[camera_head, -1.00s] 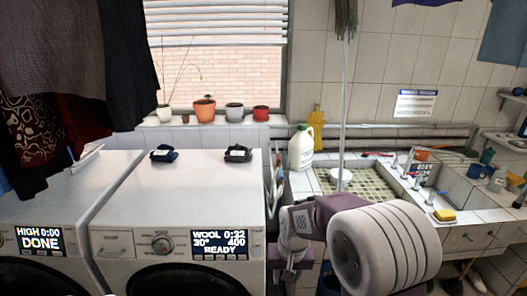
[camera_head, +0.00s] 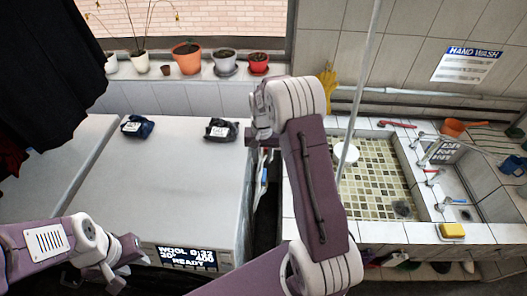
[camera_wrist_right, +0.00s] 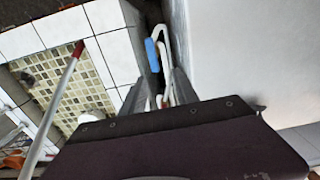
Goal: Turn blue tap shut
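The blue tap (camera_head: 456,201) is on the right of the sink unit in the head view, small, near the yellow sponge. Red-marked taps (camera_head: 431,171) sit further back along the same ledge. My right gripper (camera_wrist_right: 160,88) shows two grey fingers spread apart with nothing held, above the gap between washer and sink. In the head view my right arm rises left of the sink, well away from the blue tap. My left gripper (camera_head: 116,284) is low at the left, small and partly cut off, in front of the washers; its opening is unclear.
A tiled basin (camera_head: 378,200) holds a white mop head (camera_head: 345,151) with a long pole. A yellow sponge (camera_head: 452,230) lies on the front ledge. An orange pot (camera_head: 453,127) stands at the back right. A blue-and-white brush-like item (camera_head: 262,178) stands in the gap.

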